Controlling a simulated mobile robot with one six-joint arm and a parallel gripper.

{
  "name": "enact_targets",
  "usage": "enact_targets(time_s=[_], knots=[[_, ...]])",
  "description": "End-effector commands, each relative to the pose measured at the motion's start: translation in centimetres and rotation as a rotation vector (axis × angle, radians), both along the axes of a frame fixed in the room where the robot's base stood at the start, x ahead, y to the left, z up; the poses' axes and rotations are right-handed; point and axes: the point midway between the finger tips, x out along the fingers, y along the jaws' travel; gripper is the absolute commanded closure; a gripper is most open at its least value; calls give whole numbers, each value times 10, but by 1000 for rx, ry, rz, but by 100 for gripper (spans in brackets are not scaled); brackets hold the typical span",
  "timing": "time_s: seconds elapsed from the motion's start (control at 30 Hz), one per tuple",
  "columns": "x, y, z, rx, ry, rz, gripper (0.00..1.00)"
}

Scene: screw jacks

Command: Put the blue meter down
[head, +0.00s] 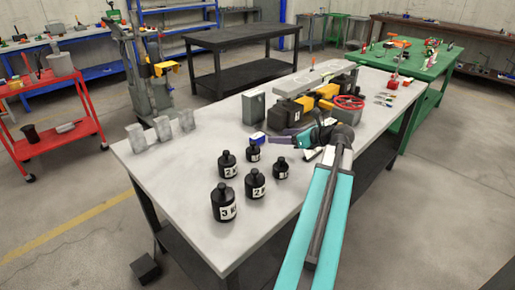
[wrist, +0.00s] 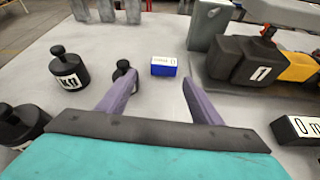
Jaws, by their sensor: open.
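The blue meter (wrist: 164,67) is a small blue box with a white label on its top face. It appears to rest on the grey table top (wrist: 165,30), and it also shows in the head view (head: 259,138). My gripper (wrist: 159,79) is open, with its two purple fingers apart. The meter is just past the fingertips, within the gap between them, with clear space to the right finger. In the head view my gripper (head: 272,139) reaches in from the right, low over the table, and partly hides the meter's surroundings.
Several black weights (head: 223,203) stand left of and in front of the meter; a small one (wrist: 124,75) is beside my left finger. A grey block (head: 253,106) and a black and yellow machine with a red wheel (head: 349,103) stand behind.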

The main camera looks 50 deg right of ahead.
Motion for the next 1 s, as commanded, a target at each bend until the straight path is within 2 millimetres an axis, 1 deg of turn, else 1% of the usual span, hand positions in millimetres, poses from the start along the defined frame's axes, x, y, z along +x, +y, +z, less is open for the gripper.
enact_targets(time_s=[0.03, 0.53, 0.9, 1.0], knots=[[-1, -1, -8, -10, -1, 0, 41], [-7, -5, -10, -75, -17, -8, 41], [-7, -5, -9, -75, -17, -8, 41], [-4, -5, -11, -75, -17, -7, 41]])
